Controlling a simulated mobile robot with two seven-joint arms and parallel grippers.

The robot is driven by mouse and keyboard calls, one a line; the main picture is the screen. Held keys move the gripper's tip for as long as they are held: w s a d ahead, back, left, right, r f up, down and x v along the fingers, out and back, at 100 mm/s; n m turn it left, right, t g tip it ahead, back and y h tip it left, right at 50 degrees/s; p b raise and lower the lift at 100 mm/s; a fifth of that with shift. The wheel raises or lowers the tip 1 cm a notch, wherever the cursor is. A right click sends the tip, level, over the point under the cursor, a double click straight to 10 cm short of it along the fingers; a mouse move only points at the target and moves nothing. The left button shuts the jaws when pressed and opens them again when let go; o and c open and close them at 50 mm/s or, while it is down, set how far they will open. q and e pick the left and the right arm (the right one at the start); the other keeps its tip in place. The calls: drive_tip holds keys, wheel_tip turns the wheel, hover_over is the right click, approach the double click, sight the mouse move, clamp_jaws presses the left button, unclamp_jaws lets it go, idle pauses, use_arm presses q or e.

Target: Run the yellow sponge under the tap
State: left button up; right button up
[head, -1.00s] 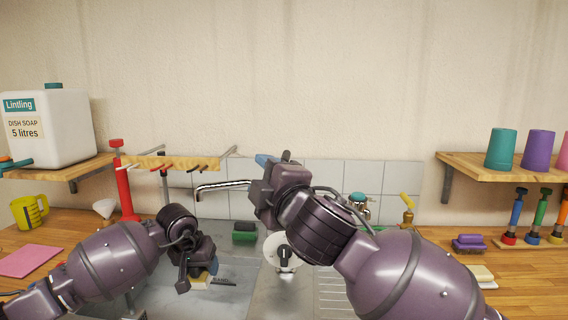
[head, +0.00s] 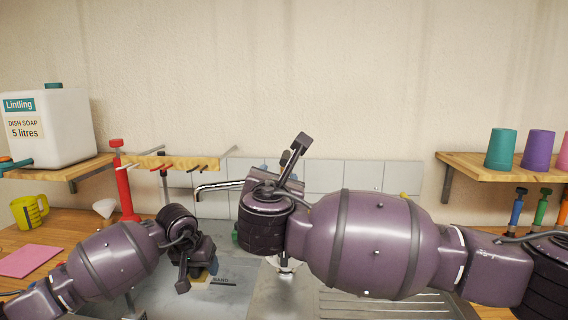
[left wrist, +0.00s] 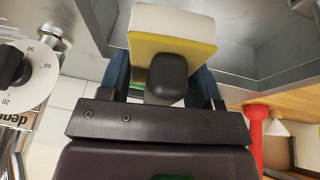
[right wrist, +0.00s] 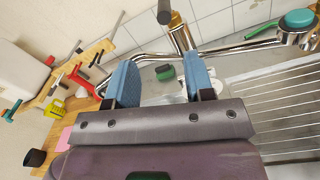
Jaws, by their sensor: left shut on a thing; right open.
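The yellow sponge (left wrist: 172,45), cream with a yellow edge, is held in my left gripper (head: 198,268). This gripper is shut on it, low over the left side of the sink. In the head view the sponge is mostly hidden by the gripper. The chrome tap spout (head: 220,187) is above and behind it; no water shows from the spout. My right gripper (head: 288,165) is open and raised near the tap. In the right wrist view its blue pads are apart, with the tap's chrome pipe (right wrist: 150,56) and a brass fitting (right wrist: 180,38) beyond them.
A green sponge (right wrist: 165,72) lies by the sink. A red post (head: 124,185) and wooden rack (head: 165,163) stand at left, with a yellow jug (head: 30,211) and pink cloth (head: 30,260). Cups (head: 501,148) stand on the right shelf. The ribbed drainer (head: 385,305) is clear.

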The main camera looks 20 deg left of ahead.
sight(284, 164)
drive_tip(key=shift+n, duration=0.4)
drive_tip(key=shift+d+x, duration=0.15)
drive_tip(key=shift+x, duration=2.85)
drive_tip(key=shift+d+x, duration=0.15)
drive_tip(key=shift+x, duration=2.8)
drive_tip(key=shift+w, duration=0.1)
clamp_jaws()
